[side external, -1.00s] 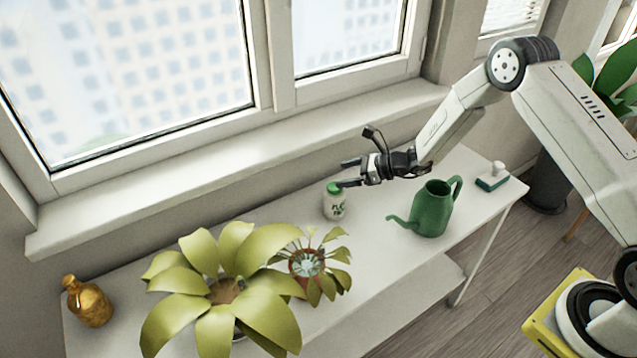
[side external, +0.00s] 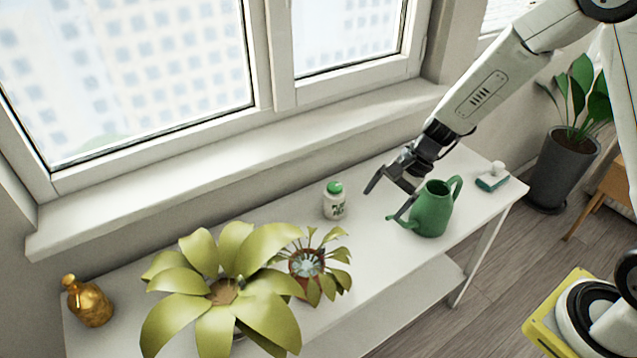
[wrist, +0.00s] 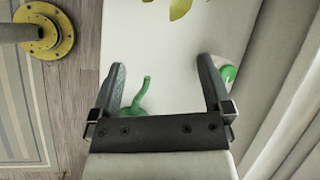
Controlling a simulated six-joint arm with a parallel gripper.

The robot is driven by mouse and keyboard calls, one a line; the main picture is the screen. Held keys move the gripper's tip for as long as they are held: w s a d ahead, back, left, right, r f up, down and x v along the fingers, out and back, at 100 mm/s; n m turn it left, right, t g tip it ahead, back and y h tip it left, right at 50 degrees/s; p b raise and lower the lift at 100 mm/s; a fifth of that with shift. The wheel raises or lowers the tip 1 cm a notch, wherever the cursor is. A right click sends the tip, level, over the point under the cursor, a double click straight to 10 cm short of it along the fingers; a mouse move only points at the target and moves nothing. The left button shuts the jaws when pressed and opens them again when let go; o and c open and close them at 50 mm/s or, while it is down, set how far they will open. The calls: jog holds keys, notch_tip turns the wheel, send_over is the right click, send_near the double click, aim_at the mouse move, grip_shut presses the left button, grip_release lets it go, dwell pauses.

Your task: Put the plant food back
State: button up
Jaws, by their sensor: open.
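The plant food is a small white bottle (side external: 334,203) with a green cap. It stands upright on the white table (side external: 375,262) near the window side. In the wrist view the bottle (wrist: 228,74) shows at the right, partly hidden behind a finger. My gripper (side external: 383,204) is open and empty. It is to the right of the bottle, apart from it, beside the green watering can. In the wrist view my gripper (wrist: 162,82) has its two fingers spread wide.
The green watering can (side external: 434,210) is close beside my gripper; its spout (wrist: 138,98) shows near the left finger. A large leafy plant (side external: 215,325), a small potted plant (side external: 308,263) and a golden bottle (side external: 88,302) stand to the left. A brush (side external: 492,178) lies at the right end.

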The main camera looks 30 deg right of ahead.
jog(key=s+d+r+n+h, duration=0.2)
jog(key=s+n+h, duration=0.1)
jog(key=s+n, duration=0.3)
jog(key=s+d+r+n+t+h, duration=0.1)
jog(key=s+d+r+n+h, duration=0.2)
jog(key=s+n, duration=0.3)
jog(key=shift+s+r+n, duration=0.15)
jog(key=shift+r+n, duration=0.2)
jog(key=shift+n, duration=0.45)
